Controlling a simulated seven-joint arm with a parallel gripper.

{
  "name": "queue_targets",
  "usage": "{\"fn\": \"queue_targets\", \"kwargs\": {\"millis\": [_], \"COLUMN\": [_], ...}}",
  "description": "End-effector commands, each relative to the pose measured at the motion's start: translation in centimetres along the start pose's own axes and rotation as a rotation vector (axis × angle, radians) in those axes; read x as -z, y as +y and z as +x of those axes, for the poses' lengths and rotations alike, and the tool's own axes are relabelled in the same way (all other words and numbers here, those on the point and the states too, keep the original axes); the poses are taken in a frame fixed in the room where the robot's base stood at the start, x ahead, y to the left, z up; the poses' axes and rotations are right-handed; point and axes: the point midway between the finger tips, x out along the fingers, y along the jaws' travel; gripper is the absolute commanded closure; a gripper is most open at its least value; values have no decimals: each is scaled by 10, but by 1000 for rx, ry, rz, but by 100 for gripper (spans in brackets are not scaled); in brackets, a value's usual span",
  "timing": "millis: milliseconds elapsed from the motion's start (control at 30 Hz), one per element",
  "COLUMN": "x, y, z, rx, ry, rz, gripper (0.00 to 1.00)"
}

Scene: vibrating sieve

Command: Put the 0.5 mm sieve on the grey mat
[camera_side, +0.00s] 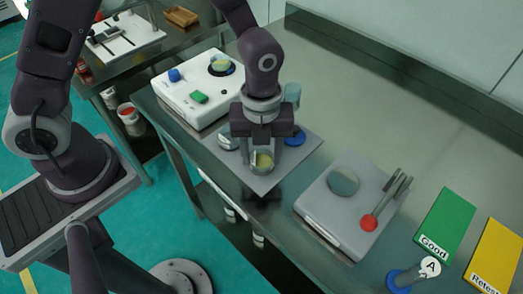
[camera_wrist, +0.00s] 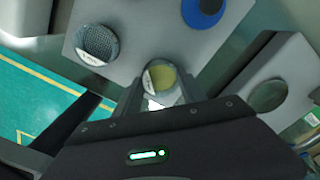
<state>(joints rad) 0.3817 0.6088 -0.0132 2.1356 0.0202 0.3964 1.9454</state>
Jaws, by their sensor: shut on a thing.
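My gripper (camera_side: 262,158) points down over the front part of the grey mat (camera_side: 300,151). It is shut on a small round sieve-like cup (camera_wrist: 160,78) with yellow contents and a white label too small to read. The cup also shows between the fingers in the side view (camera_side: 263,161). I cannot tell whether its base touches the mat. Another round sieve (camera_wrist: 97,42), with dark mesh and a white label, stands on the mat to the left in the wrist view. It is partly hidden behind my gripper in the side view (camera_side: 229,140).
A blue round piece (camera_side: 295,137) sits on the mat. A white machine (camera_side: 180,96) with another yellow-filled cup (camera_side: 221,63) stands behind left. A grey device (camera_side: 330,219) with a round plate stands right. Green (camera_side: 446,224) and yellow (camera_side: 495,256) cards lie farther right.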

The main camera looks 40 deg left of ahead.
Motion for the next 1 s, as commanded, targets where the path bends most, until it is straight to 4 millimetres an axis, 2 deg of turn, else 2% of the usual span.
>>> {"fn": "queue_targets", "kwargs": {"millis": [200, 233, 300, 667, 767, 1000], "x": [0, 0, 0, 0, -1, -1], "y": [0, 0, 0, -1, -2, -1], "z": [3, 2, 2, -2, -21, -87], "rx": [-1, -1, 0, 2, 5, 6], "ry": [1, 1, 0, -1, 0, -2], "rz": [-1, -1, -1, -1, -2, -2], "gripper": [99, 46, 33, 30, 30, 30]}}
